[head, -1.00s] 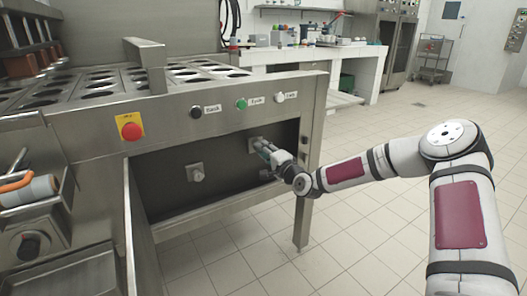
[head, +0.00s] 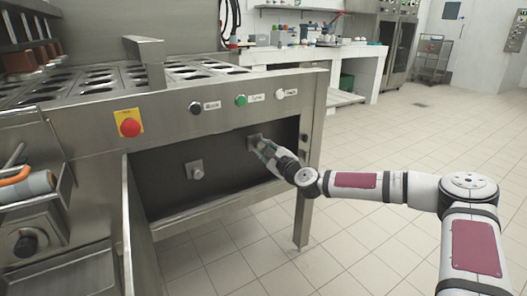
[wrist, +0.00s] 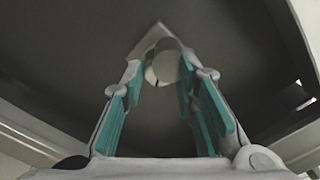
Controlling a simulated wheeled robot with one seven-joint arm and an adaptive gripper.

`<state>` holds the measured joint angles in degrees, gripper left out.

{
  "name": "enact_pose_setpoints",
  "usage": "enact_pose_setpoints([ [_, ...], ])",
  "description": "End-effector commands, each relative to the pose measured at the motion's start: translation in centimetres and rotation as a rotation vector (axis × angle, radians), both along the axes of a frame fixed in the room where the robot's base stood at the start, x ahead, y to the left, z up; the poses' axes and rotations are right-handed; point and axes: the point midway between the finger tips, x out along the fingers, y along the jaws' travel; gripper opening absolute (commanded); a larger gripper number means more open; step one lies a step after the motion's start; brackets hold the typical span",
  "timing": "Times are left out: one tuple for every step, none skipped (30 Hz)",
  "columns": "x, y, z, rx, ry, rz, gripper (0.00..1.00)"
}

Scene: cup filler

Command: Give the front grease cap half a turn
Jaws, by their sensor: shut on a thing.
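Two grease caps sit on square plates on the dark recessed panel of the steel machine. One grease cap (head: 196,172) stands free at the middle of the panel. The other is at the right end, where its plate (head: 254,139) shows behind my gripper (head: 262,147). In the wrist view my gripper (wrist: 160,70) has its fingertips closed around the sides of this round, pale cap (wrist: 165,65), with a corner of its plate above.
An open panel door (head: 137,235) stands left of the recess. Above it are a red stop button (head: 130,128) and a row of labelled buttons, including a green one (head: 241,101). A machine leg (head: 301,222) stands close below my forearm. The tiled floor (head: 400,140) is clear to the right.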

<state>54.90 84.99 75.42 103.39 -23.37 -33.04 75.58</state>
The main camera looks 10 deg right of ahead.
Motion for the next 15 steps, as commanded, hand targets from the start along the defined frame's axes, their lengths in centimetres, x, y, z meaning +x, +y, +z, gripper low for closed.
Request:
enact_pose_setpoints([
  [-0.01,-0.08,-0.19,0.045,0.016,-0.002,0.00],
  [-0.01,-0.06,-0.21,0.069,0.023,-0.002,0.00],
  [-0.01,-0.05,-0.18,0.100,0.033,-0.001,0.00],
  [-0.01,-0.06,-0.20,0.122,0.041,-0.001,0.00],
  [-0.01,-0.06,-0.20,0.145,0.049,-0.001,0.00],
  [-0.01,-0.07,-0.16,0.174,0.057,-0.001,0.00],
  [-0.01,-0.08,-0.18,0.193,0.064,-0.002,0.00],
  [0.00,-0.09,-0.19,0.212,0.070,-0.002,0.00],
  [-0.01,-0.08,-0.16,0.235,0.077,-0.002,0.00],
  [-0.01,-0.07,-0.16,0.252,0.083,-0.002,0.00],
  [-0.01,-0.08,-0.16,0.267,0.088,-0.002,0.00],
  [-0.01,-0.07,-0.16,0.286,0.095,-0.001,0.00],
  [-0.01,-0.06,-0.16,0.299,0.099,-0.001,0.00],
  [-0.01,-0.04,-0.16,0.311,0.103,-0.001,0.00],
  [-0.01,-0.04,-0.15,0.327,0.108,-0.001,0.00],
])
